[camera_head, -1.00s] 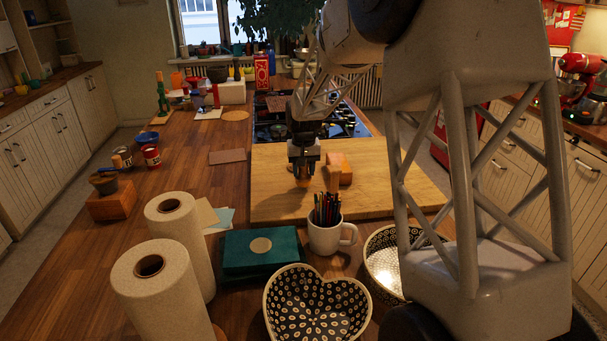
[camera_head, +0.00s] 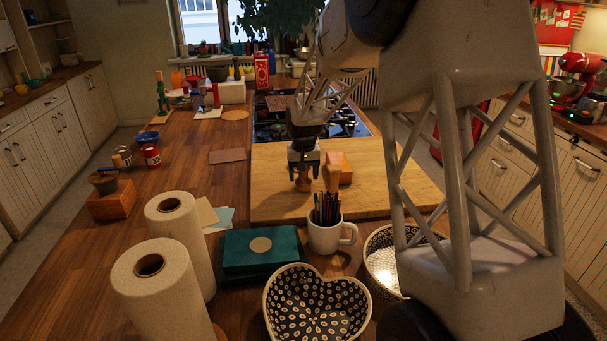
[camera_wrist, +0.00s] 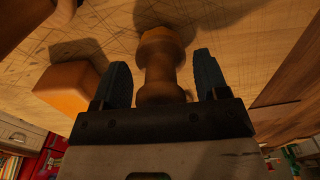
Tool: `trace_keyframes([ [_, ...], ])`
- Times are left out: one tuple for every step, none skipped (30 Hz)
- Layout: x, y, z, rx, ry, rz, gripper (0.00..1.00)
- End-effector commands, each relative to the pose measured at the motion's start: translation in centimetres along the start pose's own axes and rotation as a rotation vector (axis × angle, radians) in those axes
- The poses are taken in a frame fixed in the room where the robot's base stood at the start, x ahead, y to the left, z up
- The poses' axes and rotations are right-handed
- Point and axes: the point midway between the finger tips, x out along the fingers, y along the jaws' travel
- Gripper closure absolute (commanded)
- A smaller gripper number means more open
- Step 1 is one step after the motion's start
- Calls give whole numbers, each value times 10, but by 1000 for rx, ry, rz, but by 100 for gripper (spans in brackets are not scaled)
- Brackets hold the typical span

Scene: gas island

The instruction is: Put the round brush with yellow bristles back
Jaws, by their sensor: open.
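A turned wooden piece, seemingly the round brush (camera_wrist: 160,62), stands between the two fingers of my gripper (camera_wrist: 160,82) in the wrist view. Its yellow bristles cannot be made out. In the head view the brush (camera_head: 303,184) shows just below my gripper (camera_head: 304,172), over the wooden board (camera_head: 280,208). My gripper is open, with a finger on each side of the brush and visible gaps. An orange-brown wooden block (camera_head: 339,168) sits on the board just right of my gripper; it also shows in the wrist view (camera_wrist: 72,86).
A mug of pencils (camera_head: 325,235) stands near the board's front edge. Another wooden block (camera_head: 110,203) with a dark round object on it is at left. Paper rolls (camera_head: 180,230), a green box (camera_head: 258,252) and a heart-shaped bowl (camera_head: 315,305) fill the front. The board's left part is clear.

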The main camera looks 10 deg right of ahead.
Motion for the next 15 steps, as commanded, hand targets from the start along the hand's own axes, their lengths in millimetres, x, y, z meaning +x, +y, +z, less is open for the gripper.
trace_keyframes([
  [0, 0, 0, 0, 0, 0, 32],
  [0, 0, 0, 0, 0, 0, 32],
  [0, 0, 0, 0, 0, 0, 32],
  [-1, 0, 0, 0, 0, 0, 32],
  [-2, 0, 0, 0, 0, 0, 32],
  [-3, 0, 0, 0, 1, 0, 32],
  [-4, 0, 0, 0, 1, 0, 32],
  [-6, 0, 0, 0, 1, 0, 32],
  [-8, 0, 0, 0, 1, 0, 32],
  [-10, 0, 0, 0, 1, 0, 32],
  [-13, 0, 0, 0, 1, 0, 32],
  [-17, 0, 0, 0, 1, 0, 32],
  [-20, 0, 0, 0, 1, 0, 32],
  [-24, 0, 0, 0, 2, 0, 32],
  [-29, 0, 0, 0, 3, 0, 32],
])
